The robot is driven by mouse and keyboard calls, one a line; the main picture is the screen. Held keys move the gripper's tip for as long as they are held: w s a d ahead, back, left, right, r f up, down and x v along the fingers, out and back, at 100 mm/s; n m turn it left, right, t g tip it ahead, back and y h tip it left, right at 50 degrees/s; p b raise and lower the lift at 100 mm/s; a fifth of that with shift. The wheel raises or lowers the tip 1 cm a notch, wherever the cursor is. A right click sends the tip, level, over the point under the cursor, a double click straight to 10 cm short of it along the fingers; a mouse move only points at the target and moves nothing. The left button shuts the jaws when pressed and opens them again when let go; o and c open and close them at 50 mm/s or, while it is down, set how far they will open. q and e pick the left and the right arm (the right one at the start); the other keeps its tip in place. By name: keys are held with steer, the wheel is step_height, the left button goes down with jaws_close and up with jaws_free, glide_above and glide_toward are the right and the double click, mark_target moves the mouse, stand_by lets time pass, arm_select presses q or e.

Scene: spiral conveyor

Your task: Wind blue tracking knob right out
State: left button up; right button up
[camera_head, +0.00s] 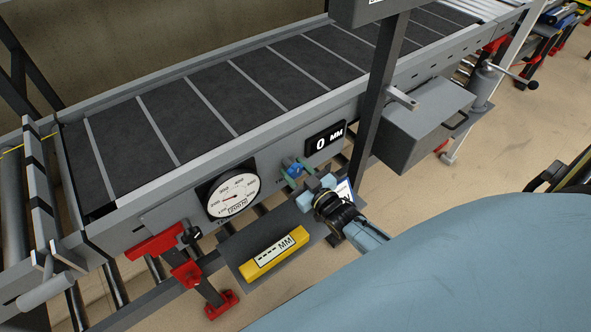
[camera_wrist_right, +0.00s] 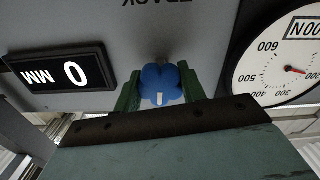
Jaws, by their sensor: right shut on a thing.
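The blue tracking knob (camera_head: 294,170) is on the grey side panel of the conveyor, between a round dial and a black display. It has a lobed rim and a white mark, which shows low on the knob (camera_wrist_right: 161,84) in the right wrist view. My right gripper (camera_head: 295,173) is shut on the knob, with one green finger on each side of it; the fingers also show in the wrist view (camera_wrist_right: 161,92). The black display (camera_head: 324,142) reads 0 MM. The white dial (camera_head: 234,194) has a red needle. My left gripper is not in view.
A yellow block marked MM (camera_head: 273,258) lies on a grey shelf below the panel. A dark upright post (camera_head: 376,100) and a grey box (camera_head: 423,125) stand right of the knob. Red clamp parts (camera_head: 186,272) are at lower left.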

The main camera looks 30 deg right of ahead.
steer(key=shift+n, duration=0.7)
steer(key=o, duration=1)
steer(key=shift+c, duration=0.2)
steer(key=s+d+p, duration=0.1)
steer(key=s, duration=1.2)
steer(key=shift+s, duration=0.2)
